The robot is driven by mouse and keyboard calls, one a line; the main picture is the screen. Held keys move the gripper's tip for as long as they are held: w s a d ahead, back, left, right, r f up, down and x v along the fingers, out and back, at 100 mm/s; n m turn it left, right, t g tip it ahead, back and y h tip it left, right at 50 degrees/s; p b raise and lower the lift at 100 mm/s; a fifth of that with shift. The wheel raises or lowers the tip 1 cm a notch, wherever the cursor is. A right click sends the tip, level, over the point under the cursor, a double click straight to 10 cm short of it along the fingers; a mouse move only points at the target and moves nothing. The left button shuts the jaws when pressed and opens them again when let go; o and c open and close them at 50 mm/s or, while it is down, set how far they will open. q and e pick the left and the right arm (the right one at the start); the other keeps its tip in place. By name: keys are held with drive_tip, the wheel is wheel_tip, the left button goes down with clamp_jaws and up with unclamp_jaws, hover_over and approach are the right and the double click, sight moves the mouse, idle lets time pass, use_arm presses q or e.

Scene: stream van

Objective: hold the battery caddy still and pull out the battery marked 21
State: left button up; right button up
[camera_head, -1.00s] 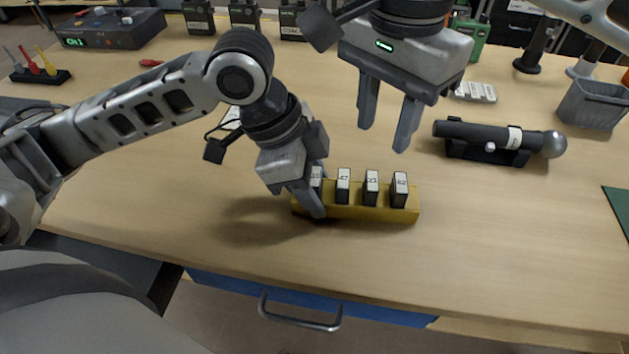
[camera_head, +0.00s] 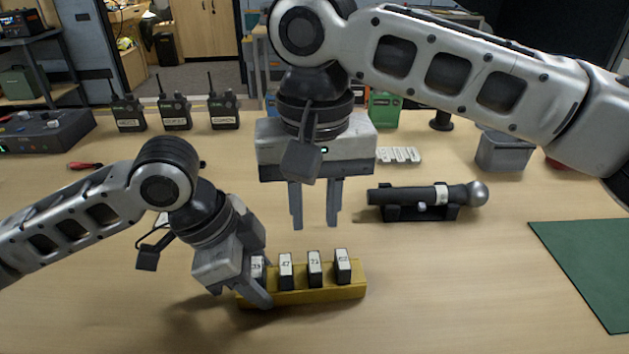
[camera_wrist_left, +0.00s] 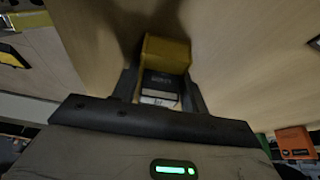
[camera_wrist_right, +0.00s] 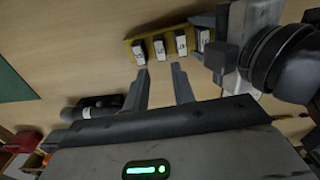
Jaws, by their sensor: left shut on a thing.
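The yellow battery caddy (camera_head: 318,293) stands on the bench near its front edge, with several dark, white-labelled batteries upright in a row. The battery that seems marked 21 (camera_head: 315,268) is third from the left; its label is small and hard to read. My left gripper (camera_head: 256,291) is shut on the caddy's left end, by the leftmost battery, which it partly hides. The left wrist view shows its fingers on both sides of the caddy (camera_wrist_left: 166,50). My right gripper (camera_head: 314,222) is open and empty, fingers pointing down, above and behind the caddy and apart from it.
A black cylinder with a round silver end (camera_head: 415,197) rests in a cradle behind the caddy to the right. A green mat (camera_head: 590,265) lies at far right. Radios (camera_head: 175,113), a grey bin (camera_head: 502,150) and a pale strip (camera_head: 398,155) stand further back. Bench right of the caddy is clear.

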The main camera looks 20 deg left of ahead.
sight(315, 261)
wheel_tip(315, 261, down, 8)
drive_tip(key=shift+f, duration=0.15)
idle(0.3)
clamp_jaws()
